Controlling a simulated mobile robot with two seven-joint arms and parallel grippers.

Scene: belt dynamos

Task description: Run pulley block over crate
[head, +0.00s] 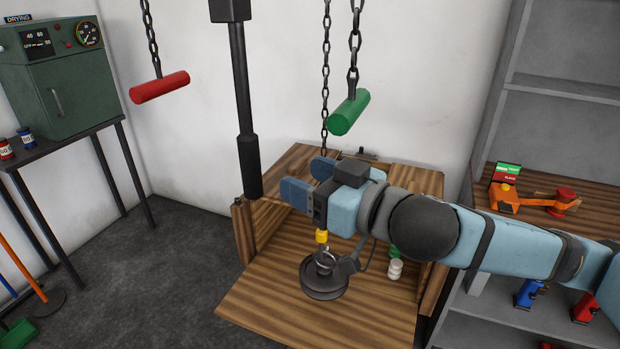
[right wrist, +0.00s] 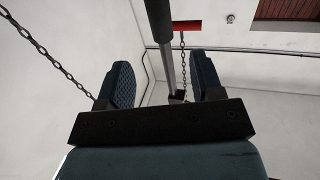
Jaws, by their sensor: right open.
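My right gripper (head: 305,181) is open and empty above the wooden crate (head: 265,293), its fingers pointing left and away. Both fingers stand apart in the right wrist view (right wrist: 163,80), with nothing held between them. Below the wrist is a dark round piece (head: 324,284) with a ring and a yellow part on top; whether it hangs or rests on the crate's wood cannot be told. I cannot tell whether it is the pulley block. A green pull handle (head: 349,113) and a red pull handle (head: 160,87) hang on chains. My left gripper is not in view.
A green drying oven (head: 62,75) is on a table at left. Grey shelves (head: 565,88) at right hold an orange tool (head: 535,201). Small cylinders (head: 394,269) sit under my arm.

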